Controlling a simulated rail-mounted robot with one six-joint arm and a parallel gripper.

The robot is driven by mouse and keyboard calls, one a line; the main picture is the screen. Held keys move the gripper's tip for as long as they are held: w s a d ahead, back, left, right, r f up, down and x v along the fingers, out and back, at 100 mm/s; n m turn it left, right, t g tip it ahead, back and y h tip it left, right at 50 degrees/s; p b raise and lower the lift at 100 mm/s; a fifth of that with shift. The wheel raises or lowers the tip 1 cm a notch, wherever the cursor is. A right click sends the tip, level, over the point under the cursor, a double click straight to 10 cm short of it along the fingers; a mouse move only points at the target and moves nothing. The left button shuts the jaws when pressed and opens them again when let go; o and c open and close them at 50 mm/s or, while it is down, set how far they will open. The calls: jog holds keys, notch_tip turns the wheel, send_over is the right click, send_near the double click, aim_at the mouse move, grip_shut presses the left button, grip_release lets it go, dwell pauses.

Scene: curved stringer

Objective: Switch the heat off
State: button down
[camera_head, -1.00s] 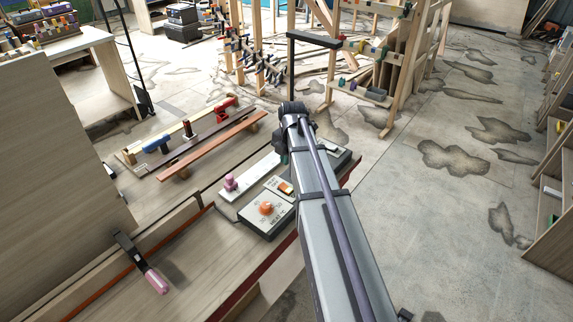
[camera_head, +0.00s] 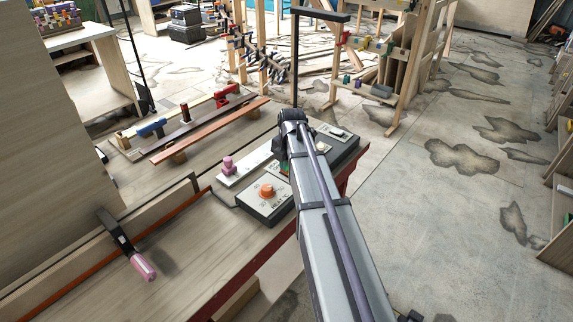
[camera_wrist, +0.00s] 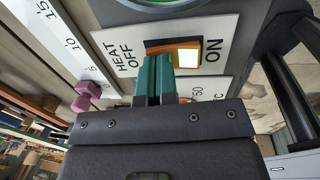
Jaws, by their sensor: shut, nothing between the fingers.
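The heat switch (camera_wrist: 187,56) is an orange-framed rocker on a white plate (camera_wrist: 115,50) marked HEAT OFF at one end and ON at the other. A bright, lit face shows at the ON end; the OFF end is dark. My gripper (camera_wrist: 154,62) has teal fingers shut together, with nothing between them. Their tips overlap the lower edge of the switch near its OFF end in the wrist view; I cannot tell whether they touch it. In the head view my arm hides most of the switch.
An orange dial (camera_head: 267,191) on a grey control box sits near the bench edge. A pink knob (camera_head: 228,165) stands beside it; it also shows in the wrist view (camera_wrist: 86,92).

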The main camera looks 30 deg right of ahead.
jog(key=shift+f, duration=0.1)
jog(key=shift+s, duration=0.1)
jog(key=shift+s+d+r+p, duration=0.1)
jog(key=shift+s+d+p, duration=0.1)
jog(key=shift+s, duration=0.15)
jog(key=shift+s+d+r+p, duration=0.1)
jog(key=shift+s+p, duration=0.1)
jog(key=shift+s, duration=0.1)
notch_tip(320, 180, up, 14)
jog(key=s+p, duration=0.1)
jog(key=p, duration=1.3)
jog(key=shift+s+d, duration=0.25)
jog(key=shift+d, duration=0.05)
